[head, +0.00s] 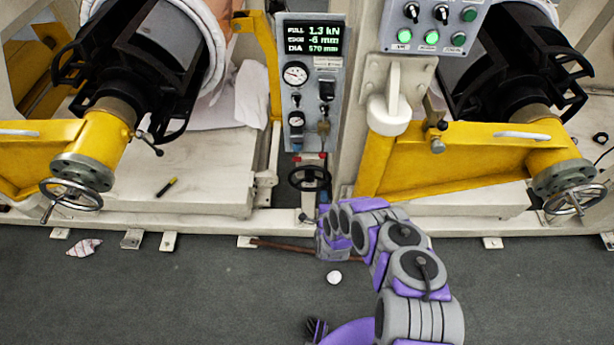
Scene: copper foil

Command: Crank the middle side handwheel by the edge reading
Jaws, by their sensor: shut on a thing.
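The middle side handwheel (310,178) is a small black wheel low on the centre column, below the gauge panel. The display (313,39) above it reads PULL 1.3 kN, an edge line of -6 mm and DIA 570 mm. My gripper (318,213) is at the end of the purple and grey arm, just below the wheel. It is shut on what looks like the handwheel's handle (304,217). The fingertips are small and partly hidden by my wrist, so the exact grip is hard to see.
Silver handwheels stand at left (71,194) and right (575,199) on yellow arms (455,160). A button panel (432,27) is at upper right. A brown rod (290,247), a white disc (334,277) and a crumpled rag (84,248) lie on the grey floor. The front left floor is clear.

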